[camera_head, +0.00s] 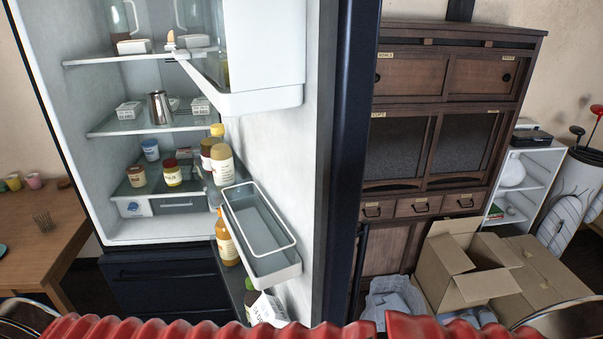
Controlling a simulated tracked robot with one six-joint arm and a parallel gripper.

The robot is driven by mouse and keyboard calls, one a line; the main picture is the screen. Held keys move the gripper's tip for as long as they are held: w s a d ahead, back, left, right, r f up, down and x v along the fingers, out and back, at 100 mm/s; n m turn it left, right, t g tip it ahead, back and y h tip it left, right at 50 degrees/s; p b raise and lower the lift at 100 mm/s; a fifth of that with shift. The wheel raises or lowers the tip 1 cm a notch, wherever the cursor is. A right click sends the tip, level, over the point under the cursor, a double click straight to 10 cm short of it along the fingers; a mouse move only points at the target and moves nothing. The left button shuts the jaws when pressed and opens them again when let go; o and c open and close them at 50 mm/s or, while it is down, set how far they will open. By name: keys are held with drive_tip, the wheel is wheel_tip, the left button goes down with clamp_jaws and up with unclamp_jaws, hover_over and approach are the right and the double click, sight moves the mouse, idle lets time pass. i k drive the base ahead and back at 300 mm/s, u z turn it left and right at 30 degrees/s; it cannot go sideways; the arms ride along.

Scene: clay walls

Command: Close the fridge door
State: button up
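The fridge (125,235) stands at the left with its lit white inside and shelves in plain view. Its fridge door (345,150) is wide open; the dark edge runs upright near the middle, and the white inner side faces left. The door carries a white upper compartment (255,99) and a grey-white lower bin (262,232). Several bottles and a carton show at the door's side. My gripper is not in view, and the handle on the door's outer side is hidden.
Open cardboard boxes (472,272) stand on the floor right of the door, before a dark wooden cabinet (412,180). A wooden table (40,235) is at the left. A white shelf (525,185) is at the right. Red ridged parts cross the bottom edge.

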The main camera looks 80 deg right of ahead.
sight(295, 112)
drive_tip(key=u, duration=0.05)
drive_tip(key=k, duration=2.45)
drive_tip(key=z, duration=1)
drive_tip(key=i, duration=1)
drive_tip(key=z, duration=0.1)
